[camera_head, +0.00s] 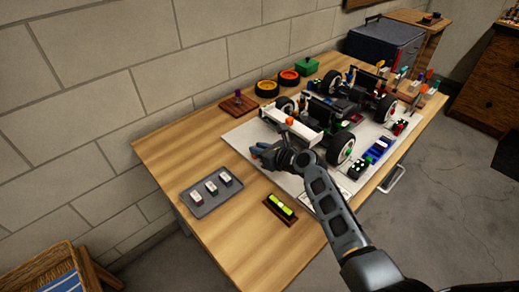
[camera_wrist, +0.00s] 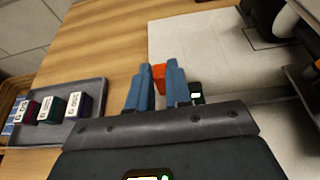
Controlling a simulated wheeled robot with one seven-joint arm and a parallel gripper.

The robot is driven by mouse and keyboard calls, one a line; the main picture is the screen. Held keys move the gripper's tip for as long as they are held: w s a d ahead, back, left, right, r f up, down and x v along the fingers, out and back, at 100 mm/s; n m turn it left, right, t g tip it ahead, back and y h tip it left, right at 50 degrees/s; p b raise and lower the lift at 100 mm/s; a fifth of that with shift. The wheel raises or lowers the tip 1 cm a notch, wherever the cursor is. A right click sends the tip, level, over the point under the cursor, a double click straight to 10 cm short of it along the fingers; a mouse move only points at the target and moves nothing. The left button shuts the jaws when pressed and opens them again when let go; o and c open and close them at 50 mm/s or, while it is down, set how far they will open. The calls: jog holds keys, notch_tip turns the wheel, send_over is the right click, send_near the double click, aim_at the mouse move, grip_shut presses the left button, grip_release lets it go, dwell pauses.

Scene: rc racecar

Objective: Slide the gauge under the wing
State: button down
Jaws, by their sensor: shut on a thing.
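My gripper (camera_head: 262,149) has blue fingers and is low over the near left part of the white board. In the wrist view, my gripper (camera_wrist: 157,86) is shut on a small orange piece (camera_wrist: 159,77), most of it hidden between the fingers. It may be the gauge; I cannot tell for sure. The racecar's white wing (camera_head: 289,128) is beyond and to the right of my gripper, apart from it. A small dark piece with a pale face (camera_wrist: 196,93) shows beside the right finger; I cannot tell whether it joins the held piece.
A grey tray (camera_head: 205,208) with three labelled blocks is at the front left. A level with a yellow-green vial (camera_head: 281,207) lies near the front edge. The black car's rear wheel (camera_head: 340,148) stands right of my gripper. Bare white board (camera_wrist: 190,45) lies ahead.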

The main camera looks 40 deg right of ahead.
jog(key=shift+d, duration=1.05)
jog(key=c, duration=1.1)
grip_release()
jog(key=shift+o, duration=0.3)
